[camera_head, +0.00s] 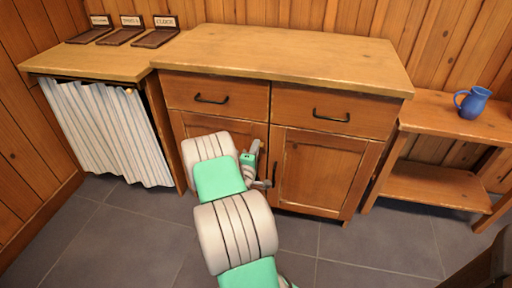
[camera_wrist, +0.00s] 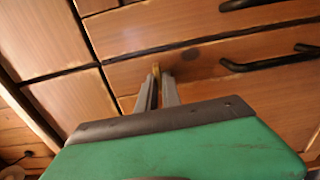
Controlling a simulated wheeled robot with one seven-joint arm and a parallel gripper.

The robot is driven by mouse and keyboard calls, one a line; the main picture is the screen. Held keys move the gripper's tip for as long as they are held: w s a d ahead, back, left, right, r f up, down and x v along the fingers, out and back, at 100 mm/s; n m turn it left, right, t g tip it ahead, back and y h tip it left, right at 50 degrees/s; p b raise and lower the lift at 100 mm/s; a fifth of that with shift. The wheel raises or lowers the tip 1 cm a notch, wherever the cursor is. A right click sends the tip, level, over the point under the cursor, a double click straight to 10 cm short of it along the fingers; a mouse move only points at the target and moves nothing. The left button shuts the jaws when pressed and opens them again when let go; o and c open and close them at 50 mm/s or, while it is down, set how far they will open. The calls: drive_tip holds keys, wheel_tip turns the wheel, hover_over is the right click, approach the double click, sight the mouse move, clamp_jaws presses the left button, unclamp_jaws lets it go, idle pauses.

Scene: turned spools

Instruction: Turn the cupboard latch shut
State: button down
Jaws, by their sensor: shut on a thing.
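The cupboard (camera_head: 330,172) stands against the wood wall, with two drawers above two doors. My gripper (camera_wrist: 156,88) is at the cupboard front, and in the head view it (camera_head: 256,147) is near the seam between the doors. Its two grey fingers are shut on a small brass-coloured piece, the latch (camera_wrist: 156,68). Only the latch's tip shows between the fingertips; which way it is turned I cannot tell. In the head view the latch is hidden by my gripper and arm. The right door (camera_head: 320,172) looks flush; much of the left door (camera_head: 178,125) is behind my arm.
Black bar handles (camera_head: 331,116) stick out from the drawers. A curtained counter (camera_head: 105,130) with several small signs stands left. A low shelf bench (camera_head: 430,185) with a blue jug (camera_head: 472,102) stands right. The tiled floor (camera_head: 390,245) in front is clear at right.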

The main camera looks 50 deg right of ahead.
drive_tip(key=c, duration=1.5)
unclamp_jaws()
drive_tip(key=shift+c, duration=0.2)
drive_tip(key=v, duration=0.7)
drive_tip(key=shift+s+a, duration=0.2)
drive_tip(key=shift+a, duration=0.2)
